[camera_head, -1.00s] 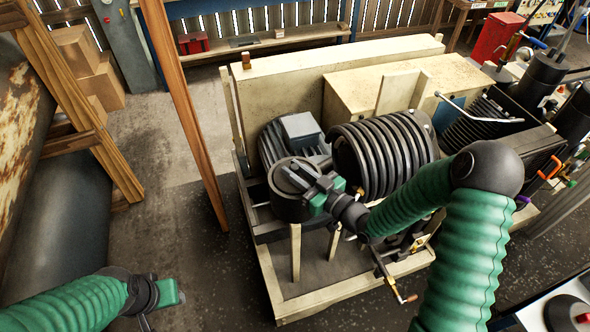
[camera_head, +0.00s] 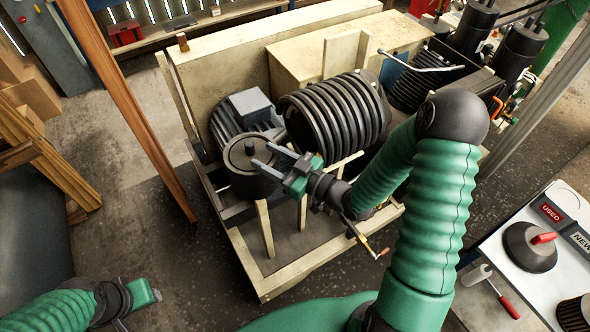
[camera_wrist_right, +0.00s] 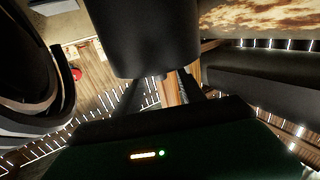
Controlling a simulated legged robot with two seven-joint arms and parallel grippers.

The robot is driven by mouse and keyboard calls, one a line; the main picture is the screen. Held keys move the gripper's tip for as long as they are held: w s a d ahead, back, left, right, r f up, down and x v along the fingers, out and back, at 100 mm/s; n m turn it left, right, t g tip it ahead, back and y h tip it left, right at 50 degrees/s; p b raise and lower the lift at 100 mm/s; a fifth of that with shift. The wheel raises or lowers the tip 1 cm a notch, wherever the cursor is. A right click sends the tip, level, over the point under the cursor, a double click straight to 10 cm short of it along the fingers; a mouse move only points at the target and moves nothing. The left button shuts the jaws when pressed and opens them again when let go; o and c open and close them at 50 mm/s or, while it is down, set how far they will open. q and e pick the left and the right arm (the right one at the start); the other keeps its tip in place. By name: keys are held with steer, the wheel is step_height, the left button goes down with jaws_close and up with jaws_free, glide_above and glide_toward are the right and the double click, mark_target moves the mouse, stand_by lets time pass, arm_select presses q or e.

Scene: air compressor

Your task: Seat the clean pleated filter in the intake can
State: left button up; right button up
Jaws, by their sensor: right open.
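The intake can (camera_head: 246,178) is a dark round can on the compressor's left front, beside the finned motor. Its top is a dark disc with a small centre stud; I cannot tell whether that is a cover. My right gripper (camera_head: 264,157) is open and empty, its fingertips at the can's right upper edge. In the right wrist view a dark cylinder, likely the can (camera_wrist_right: 150,40), stands just past the fingers. A dark pleated filter (camera_head: 574,313) is partly in frame on the bench at lower right, near the NEW label. My left gripper (camera_head: 140,305) is low at left, its fingers unclear.
The bench (camera_head: 535,285) carries USED and NEW labels, a dark round cap with a red handle (camera_head: 530,246) and a red-handled wrench (camera_head: 500,295). The ribbed cylinder (camera_head: 335,120) stands right of the can. A wooden post (camera_head: 125,110) rises at left. Floor in front is clear.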

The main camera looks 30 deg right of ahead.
steer(key=p+v, duration=0.1)
steer(key=v, duration=1)
steer(key=shift+p, duration=0.35)
steer(key=shift+w+f, duration=0.1)
steer(key=shift+w, duration=0.05)
